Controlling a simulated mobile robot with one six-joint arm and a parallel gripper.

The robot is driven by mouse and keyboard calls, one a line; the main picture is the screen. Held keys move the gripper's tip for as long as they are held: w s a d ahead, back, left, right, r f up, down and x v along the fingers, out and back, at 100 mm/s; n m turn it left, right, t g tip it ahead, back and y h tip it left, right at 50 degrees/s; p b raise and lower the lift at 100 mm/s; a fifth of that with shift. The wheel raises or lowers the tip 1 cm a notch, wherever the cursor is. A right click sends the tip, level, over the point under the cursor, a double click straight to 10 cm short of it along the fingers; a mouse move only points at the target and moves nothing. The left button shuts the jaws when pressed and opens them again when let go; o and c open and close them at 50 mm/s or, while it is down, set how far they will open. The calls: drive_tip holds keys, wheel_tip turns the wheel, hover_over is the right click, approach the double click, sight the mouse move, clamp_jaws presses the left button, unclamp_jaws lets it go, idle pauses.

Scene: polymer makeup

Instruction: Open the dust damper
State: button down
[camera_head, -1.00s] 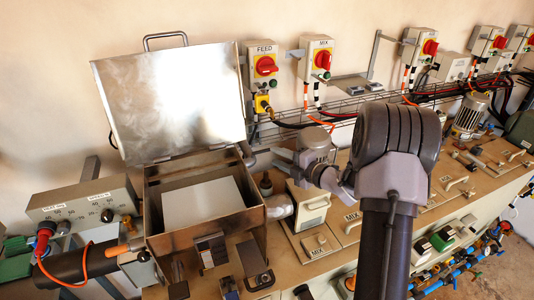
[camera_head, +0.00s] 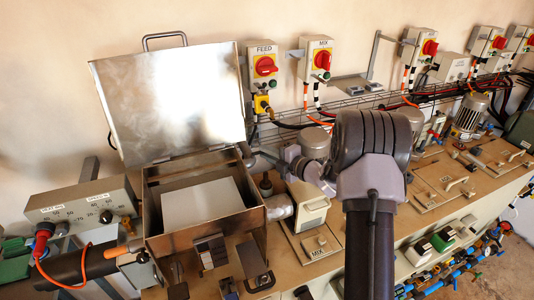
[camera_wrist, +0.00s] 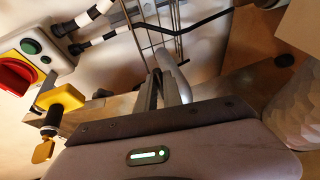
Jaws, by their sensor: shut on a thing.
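My gripper (camera_wrist: 165,92) is shut on a pale rounded piece (camera_wrist: 171,72) in the wrist view, which looks like the dust damper's handle. The fingers cover much of it, so the damper's position is hard to tell. In the head view my gripper (camera_head: 262,157) is at the right rear of the open metal box (camera_head: 205,235), low on the wall side. What it holds is too small to make out there.
The box's raised lid (camera_head: 170,100) stands left of my gripper. The FEED switch box (camera_head: 263,68) with its yellow connector (camera_head: 262,104) is above it, close to the fingers in the wrist view. A wire cable tray (camera_head: 350,104) runs along the wall.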

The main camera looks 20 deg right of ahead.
drive_tip(key=shift+s+f+b, duration=0.1)
drive_tip(key=shift+f+b, duration=0.05)
drive_tip(key=shift+b, duration=0.35)
drive_tip(key=m+h+b, duration=0.2)
drive_tip(key=b, duration=0.2)
drive_tip(key=s+a+m+h+b, duration=0.1)
drive_tip(key=m+h+b, duration=0.1)
drive_tip(key=b, duration=0.3)
drive_tip(key=s+m+t+h+b, duration=0.1)
drive_tip(key=h+b, duration=0.2)
drive_tip(key=b, duration=0.2)
drive_tip(key=shift+a+m+h, duration=0.15)
drive_tip(key=shift+m+h, duration=0.25)
drive_tip(key=c, duration=1.5)
unclamp_jaws()
drive_tip(key=shift+s+r, duration=0.1)
drive_tip(key=shift+r, duration=0.1)
